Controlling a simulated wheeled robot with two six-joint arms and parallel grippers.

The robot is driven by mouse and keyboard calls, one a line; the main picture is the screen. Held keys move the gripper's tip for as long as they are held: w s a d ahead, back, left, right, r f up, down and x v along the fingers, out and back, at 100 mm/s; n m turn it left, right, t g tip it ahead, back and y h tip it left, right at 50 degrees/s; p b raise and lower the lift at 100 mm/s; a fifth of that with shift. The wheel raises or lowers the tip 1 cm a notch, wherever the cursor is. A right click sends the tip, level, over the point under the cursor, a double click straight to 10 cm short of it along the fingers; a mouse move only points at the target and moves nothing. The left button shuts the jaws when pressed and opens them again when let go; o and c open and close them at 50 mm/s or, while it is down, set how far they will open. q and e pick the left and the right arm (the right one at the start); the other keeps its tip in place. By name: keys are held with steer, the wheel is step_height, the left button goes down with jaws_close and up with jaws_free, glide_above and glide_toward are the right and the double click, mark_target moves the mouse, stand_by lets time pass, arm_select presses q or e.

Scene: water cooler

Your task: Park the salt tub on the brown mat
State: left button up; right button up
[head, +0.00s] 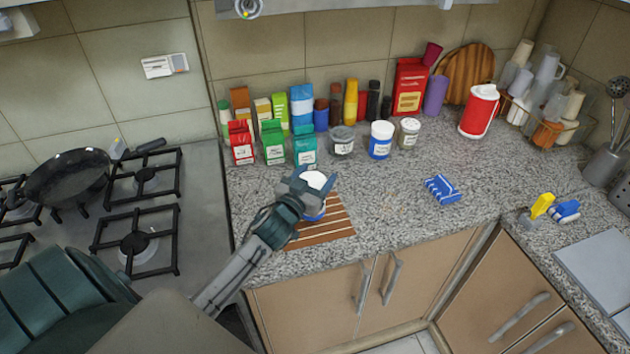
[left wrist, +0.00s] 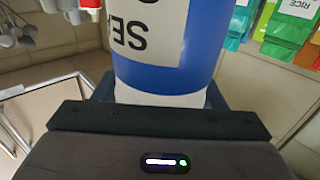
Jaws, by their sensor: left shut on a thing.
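The salt tub (head: 314,181), white-lidded with a blue body, is in my left gripper (head: 308,187) at the back left part of the brown mat. In the left wrist view the tub (left wrist: 160,45) fills the middle, with a white label reading "SEA" upside down, between the jaws of my left gripper (left wrist: 155,100). The brown mat (head: 325,228) is striped wood, lying at the counter's front edge. The arm and tub hide part of it. I cannot tell whether the tub's base touches the mat. My right gripper is not in view.
A similar blue-and-white tub (head: 381,140) stands behind, beside a grey-lidded jar (head: 342,142). Several cartons and bottles line the wall. A blue sponge-like block (head: 442,190) lies to the right. The stove with a black pan (head: 67,177) is at left.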

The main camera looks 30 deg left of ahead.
arm_select(q)
steer(key=shift+w+a+f, duration=0.1)
steer(key=shift+w, duration=0.1)
step_height(320, 180, down, 2)
steer(key=shift+f, duration=0.65)
steer(key=shift+f, duration=0.2)
steer(key=o, duration=1.4)
steer(key=shift+s, duration=0.1)
steer(key=shift+o, duration=0.6)
steer(key=shift+r, duration=0.1)
